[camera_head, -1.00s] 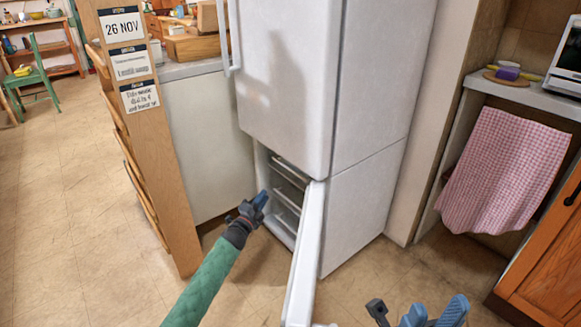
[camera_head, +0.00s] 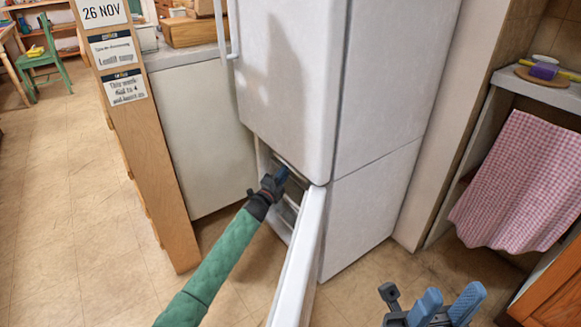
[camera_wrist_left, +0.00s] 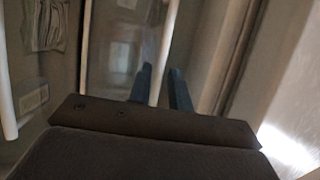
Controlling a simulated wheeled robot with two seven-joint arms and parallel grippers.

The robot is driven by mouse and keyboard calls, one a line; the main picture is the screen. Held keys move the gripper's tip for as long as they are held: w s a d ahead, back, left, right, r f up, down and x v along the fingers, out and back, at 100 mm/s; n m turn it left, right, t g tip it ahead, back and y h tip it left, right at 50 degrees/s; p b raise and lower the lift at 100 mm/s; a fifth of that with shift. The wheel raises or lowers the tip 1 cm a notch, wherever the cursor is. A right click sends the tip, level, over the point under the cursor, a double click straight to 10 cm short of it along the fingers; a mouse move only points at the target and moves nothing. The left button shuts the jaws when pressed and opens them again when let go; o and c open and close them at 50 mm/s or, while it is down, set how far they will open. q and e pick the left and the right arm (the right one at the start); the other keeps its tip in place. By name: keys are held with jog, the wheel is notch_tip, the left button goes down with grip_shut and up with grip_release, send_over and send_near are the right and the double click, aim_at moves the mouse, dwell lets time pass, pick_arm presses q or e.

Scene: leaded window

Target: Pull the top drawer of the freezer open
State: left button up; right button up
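The white freezer (camera_head: 370,215) is the lower part of a tall white unit. Its door (camera_head: 298,262) stands open towards me. The top drawer (camera_head: 294,176) shows only as a narrow strip inside, partly hidden by my left gripper and the upper cabinet. My left gripper (camera_head: 282,173) is at the opening, with its blue tips in front of the top drawer. In the left wrist view its fingers (camera_wrist_left: 160,88) are apart, with a pale bar (camera_wrist_left: 165,55) showing between them; contact cannot be told. My right gripper (camera_head: 447,302) is open and empty, low at the right.
The open door stands just right of my left arm. A wooden rack with labels (camera_head: 125,86) and a white counter side (camera_head: 200,140) stand to the left. A pink checked cloth (camera_head: 515,185) hangs at the right. Floor is clear between freezer and right gripper.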

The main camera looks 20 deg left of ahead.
pick_arm(q)
jog(key=shift+b+x, duration=0.3)
jog(key=shift+x, duration=1.95)
grip_shut()
